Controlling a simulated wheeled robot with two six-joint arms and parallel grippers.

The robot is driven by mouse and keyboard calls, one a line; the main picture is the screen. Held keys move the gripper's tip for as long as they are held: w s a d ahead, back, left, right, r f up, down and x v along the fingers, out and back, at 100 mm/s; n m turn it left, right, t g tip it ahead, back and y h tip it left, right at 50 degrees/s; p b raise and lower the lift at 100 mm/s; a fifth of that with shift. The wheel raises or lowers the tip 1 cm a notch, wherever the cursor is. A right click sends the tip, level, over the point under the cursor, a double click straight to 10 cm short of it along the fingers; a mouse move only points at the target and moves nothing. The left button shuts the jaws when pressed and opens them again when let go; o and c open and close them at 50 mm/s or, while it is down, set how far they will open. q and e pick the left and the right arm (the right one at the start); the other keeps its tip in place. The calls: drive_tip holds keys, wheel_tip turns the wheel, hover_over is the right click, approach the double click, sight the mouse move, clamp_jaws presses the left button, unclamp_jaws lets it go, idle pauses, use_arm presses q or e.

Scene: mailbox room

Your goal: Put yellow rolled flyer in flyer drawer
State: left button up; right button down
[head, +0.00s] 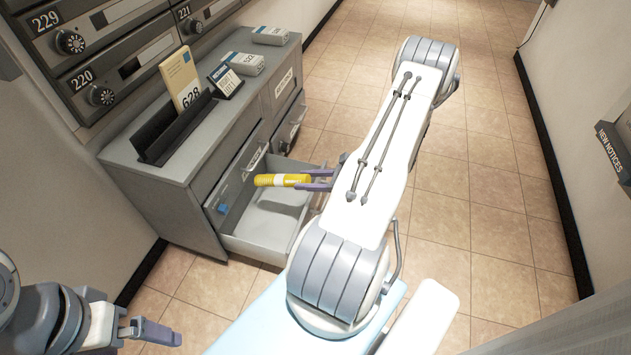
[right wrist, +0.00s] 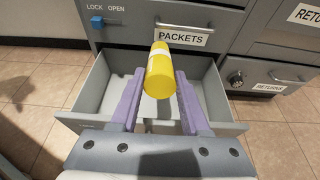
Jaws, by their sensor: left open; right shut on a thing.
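My right gripper (head: 314,181) is shut on the yellow rolled flyer (head: 276,180), which has a pale band near its middle. The flyer sticks out from the fingertips above an open grey drawer (head: 262,248). In the right wrist view the flyer (right wrist: 160,72) shows end-on between the purple fingers (right wrist: 158,95), over the drawer (right wrist: 91,95). The visible drawer floor looks empty. The open drawer's own label is not readable; a PACKETS label (right wrist: 183,37) is on the panel above it. My left gripper (head: 176,335) is open and empty at the lower left, away from the cabinet.
The grey cabinet top (head: 165,165) holds a dark sorter (head: 172,125) with a tan 628 card, a small dark sign (head: 226,80) and two grey packs (head: 243,63). Numbered mailboxes (head: 75,42) are on the wall behind. The tiled floor (head: 490,190) to the right is clear.

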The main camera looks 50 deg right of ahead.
drive_tip(key=w+a+f+b, duration=0.1)
drive_tip(key=w+f+b, duration=0.2)
drive_tip(key=f, duration=0.3)
drive_tip(key=shift+w+a+f+b, duration=0.25)
drive_tip(key=shift+f+b, duration=0.15)
drive_tip(key=shift+b, duration=0.35)
drive_tip(key=shift+c, duration=1.5)
unclamp_jaws()
drive_tip(key=p+v, duration=0.4)
drive_tip(key=v, duration=0.5)
drive_tip(key=shift+d+r+p, duration=0.15)
drive_tip(key=shift+r+p, duration=0.05)
drive_tip(key=shift+p, duration=0.2)
drive_tip(key=shift+s+d, duration=0.2)
drive_tip(key=shift+s, duration=0.4)
